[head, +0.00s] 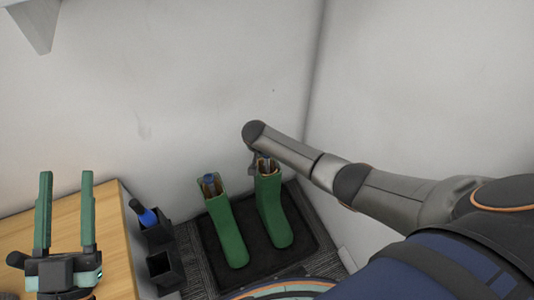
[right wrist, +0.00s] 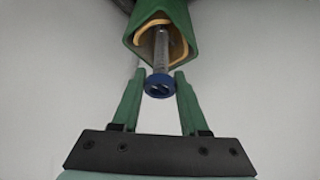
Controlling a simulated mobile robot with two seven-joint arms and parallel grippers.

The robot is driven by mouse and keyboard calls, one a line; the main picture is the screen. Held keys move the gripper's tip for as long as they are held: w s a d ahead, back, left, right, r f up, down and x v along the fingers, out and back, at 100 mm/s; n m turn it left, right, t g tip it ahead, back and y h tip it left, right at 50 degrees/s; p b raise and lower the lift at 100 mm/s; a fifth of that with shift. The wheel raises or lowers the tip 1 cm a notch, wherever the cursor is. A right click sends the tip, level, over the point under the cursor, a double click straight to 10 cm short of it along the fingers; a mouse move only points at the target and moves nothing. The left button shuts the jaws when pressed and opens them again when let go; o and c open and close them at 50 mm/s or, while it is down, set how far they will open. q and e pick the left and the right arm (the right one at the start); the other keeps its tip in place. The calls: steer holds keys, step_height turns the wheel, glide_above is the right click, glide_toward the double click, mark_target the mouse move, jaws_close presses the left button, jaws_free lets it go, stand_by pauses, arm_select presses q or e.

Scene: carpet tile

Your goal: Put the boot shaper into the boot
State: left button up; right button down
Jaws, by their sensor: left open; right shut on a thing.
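Two green boots stand side by side, the left boot (head: 228,236) and the right boot (head: 272,212). A blue-topped piece (head: 209,182) shows in the left boot's opening. My right gripper (right wrist: 158,80) is shut on the blue end of a boot shaper (right wrist: 160,50). The shaper's grey shaft reaches into the right boot's opening, which shows at the top of the right wrist view (right wrist: 160,22); its far end is hidden inside. In the head view my right gripper is mostly hidden behind its arm. My left gripper (head: 66,182) is open and empty over the wooden surface.
The boots stand on a dark tray (head: 260,263) on grey carpet. A black holder (head: 158,242) with a blue-handled item (head: 145,214) stands left of the tray. A wooden table (head: 107,228) is at far left. Pale walls meet in a corner close behind the boots.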

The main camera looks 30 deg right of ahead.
steer(key=shift+f+b, duration=0.3)
steer(key=shift+f, duration=0.05)
arm_select(q)
steer(key=r, duration=0.1)
steer(key=s+r+m+h, duration=0.1)
steer(key=r+h, duration=0.1)
steer(key=shift+s+d+r+m+t, duration=0.15)
steer(key=shift+s+r+m+t, duration=0.15)
steer(key=shift+m, duration=0.1)
steer(key=shift+f, duration=0.1)
arm_select(e)
steer(key=shift+c, duration=1.7)
jaws_free()
arm_select(q)
steer(key=shift+f, duration=0.15)
